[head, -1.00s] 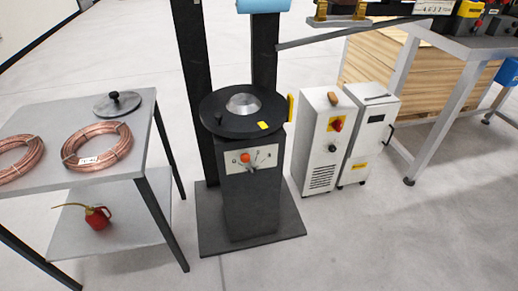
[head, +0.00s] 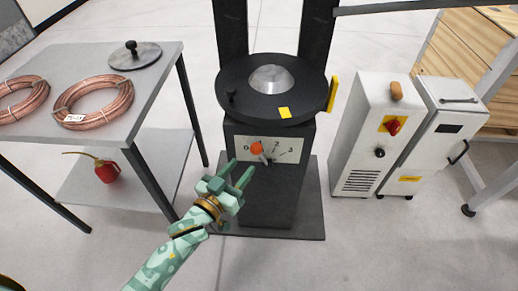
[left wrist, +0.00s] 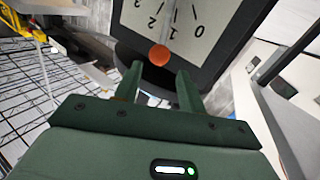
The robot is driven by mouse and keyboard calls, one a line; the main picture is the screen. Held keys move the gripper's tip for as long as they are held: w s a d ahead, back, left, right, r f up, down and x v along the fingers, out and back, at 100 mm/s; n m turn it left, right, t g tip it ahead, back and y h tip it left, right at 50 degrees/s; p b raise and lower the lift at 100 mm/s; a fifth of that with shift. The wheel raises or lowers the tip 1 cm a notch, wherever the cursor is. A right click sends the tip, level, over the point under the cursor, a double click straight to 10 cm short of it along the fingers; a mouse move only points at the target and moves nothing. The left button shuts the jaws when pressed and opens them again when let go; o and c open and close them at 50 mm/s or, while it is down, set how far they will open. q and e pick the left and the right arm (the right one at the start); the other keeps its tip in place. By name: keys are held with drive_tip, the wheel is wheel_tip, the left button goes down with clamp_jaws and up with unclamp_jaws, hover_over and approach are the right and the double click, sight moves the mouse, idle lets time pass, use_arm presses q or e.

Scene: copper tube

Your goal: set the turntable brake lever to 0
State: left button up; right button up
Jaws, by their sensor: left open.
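The turntable brake lever has an orange knob (head: 257,149) on a white dial plate (head: 290,159) marked 0 to 3, on the front of the dark pedestal. The lever leans up and left from its pivot; its knob is near the 1 mark, right of the 0. My left gripper (head: 240,169) is open, just below and left of the knob in the head view, with nothing between its fingers. In the left wrist view the knob (left wrist: 159,55) shows just beyond the gap between the open fingers, apart from them. My right gripper is not in view.
The black turntable (head: 235,84) with a yellow tag tops the pedestal. A grey table (head: 97,62) with copper coils (head: 97,121) stands left, a red oil can (head: 107,172) on its lower shelf. White cabinets (head: 362,130) stand right. The floor in front is clear.

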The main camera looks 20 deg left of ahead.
sight(257, 147)
use_arm(q)
drive_tip(key=x, duration=0.2)
drive_tip(key=b+x, duration=0.1)
drive_tip(key=x, duration=0.2)
drive_tip(key=b+x, duration=0.1)
drive_tip(key=x, duration=0.1)
drive_tip(key=shift+w+f, duration=0.15)
drive_tip(key=shift+f, duration=0.1)
drive_tip(key=shift+w+d+r+b, duration=0.2)
drive_tip(key=shift+w+b, duration=0.15)
drive_tip(key=shift+w, duration=0.4)
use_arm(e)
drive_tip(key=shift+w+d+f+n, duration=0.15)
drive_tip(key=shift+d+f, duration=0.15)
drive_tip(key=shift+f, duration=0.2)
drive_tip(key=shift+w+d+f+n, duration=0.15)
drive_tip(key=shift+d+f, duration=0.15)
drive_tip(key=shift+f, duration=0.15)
